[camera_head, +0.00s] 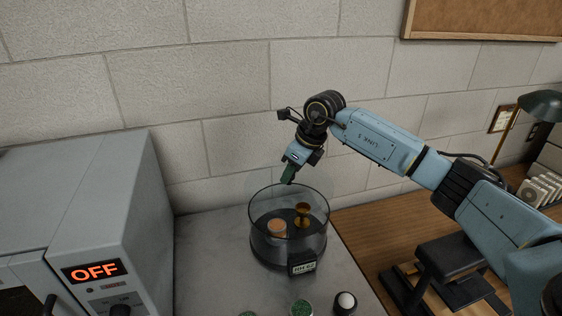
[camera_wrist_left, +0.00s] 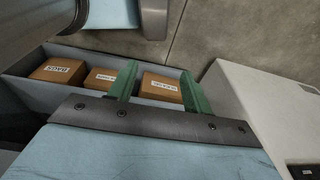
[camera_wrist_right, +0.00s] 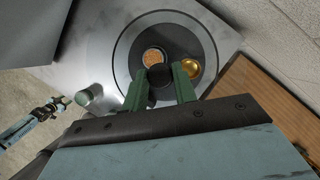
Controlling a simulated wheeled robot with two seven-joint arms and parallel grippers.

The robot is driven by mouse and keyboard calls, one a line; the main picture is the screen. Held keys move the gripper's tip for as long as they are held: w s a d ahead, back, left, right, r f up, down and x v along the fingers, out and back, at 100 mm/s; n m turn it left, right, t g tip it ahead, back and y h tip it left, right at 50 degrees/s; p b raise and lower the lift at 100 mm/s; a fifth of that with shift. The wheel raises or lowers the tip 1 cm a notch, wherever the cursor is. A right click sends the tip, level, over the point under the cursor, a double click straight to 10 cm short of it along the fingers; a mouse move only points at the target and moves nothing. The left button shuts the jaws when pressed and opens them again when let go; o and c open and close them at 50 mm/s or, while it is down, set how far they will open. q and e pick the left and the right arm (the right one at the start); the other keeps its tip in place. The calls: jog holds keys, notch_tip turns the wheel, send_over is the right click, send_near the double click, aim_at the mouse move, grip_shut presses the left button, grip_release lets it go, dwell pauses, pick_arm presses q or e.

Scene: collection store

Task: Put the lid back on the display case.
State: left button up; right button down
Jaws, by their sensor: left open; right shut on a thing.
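The display case (camera_head: 287,252) is a round clear-walled case with a dark base and a small label, on the grey counter. Inside stand a golden cup (camera_head: 302,213) and a tan round piece (camera_head: 277,229). My right gripper (camera_head: 288,178) is above the case, pointing down. In the right wrist view its fingers are shut on a black knob (camera_wrist_right: 160,84), which I take as the lid's; the lid's clear part is hard to make out. The case lies below it. My left gripper (camera_wrist_left: 160,88) is open and empty, away from the case, over a grey bin.
A grey appliance (camera_head: 80,220) reading OFF stands left of the case. Small round jars (camera_head: 301,308) are at the counter's front. A wooden table with a black stand (camera_head: 450,262) is to the right. The grey bin (camera_wrist_left: 30,95) holds brown boxes (camera_wrist_left: 160,86). The wall is close behind.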

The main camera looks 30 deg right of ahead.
aim_at(295, 186)
jog(key=shift+s+f+b, duration=0.35)
jog(key=shift+f+b, duration=0.3)
jog(key=shift+f, duration=0.15)
notch_tip(295, 186, down, 4)
jog(key=b, duration=0.2)
jog(key=shift+w+b, duration=0.1)
jog(key=shift+b, duration=0.2)
jog(key=shift+f, duration=0.3)
pick_arm(q)
jog(key=s+f, duration=0.4)
jog(key=shift+s+f+g, duration=0.15)
jog(key=shift+f+g, duration=0.15)
pick_arm(e)
jog(key=shift+r, duration=0.1)
pick_arm(q)
jog(key=shift+f, duration=0.1)
pick_arm(e)
jog(key=shift+f, duration=0.2)
dwell(0.4)
jog(key=c, duration=0.6)
grip_release()
jog(key=shift+o, duration=0.2)
